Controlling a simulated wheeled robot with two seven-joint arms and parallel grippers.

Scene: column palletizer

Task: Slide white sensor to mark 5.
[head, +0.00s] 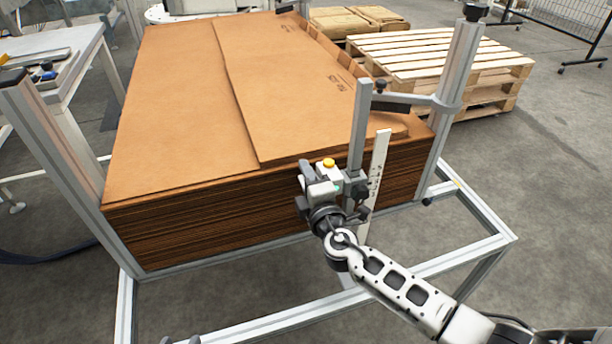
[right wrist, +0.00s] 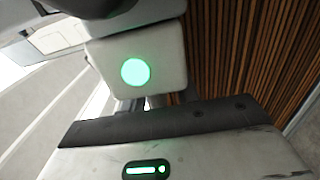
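The white sensor (head: 327,172), a small block with a yellow cap, sits at the front of the cardboard stack, beside an upright post. In the right wrist view, a white block with a glowing green round light (right wrist: 135,72) fills the upper middle. My right gripper (head: 320,188) is at the sensor, reaching in from the lower right. Whether its fingers are closed on it is not clear. A pale upright scale strip (head: 378,165) stands just right of the sensor; its marks are too small to read. Small grey parts at the bottom edge may be my left gripper (head: 182,340).
A tall stack of brown cardboard sheets (head: 180,110) stands inside a metal frame (head: 470,215). A post with a side arm (head: 455,75) rises at its right corner. Wooden pallets (head: 440,55) stand behind. A table (head: 85,45) is at the left.

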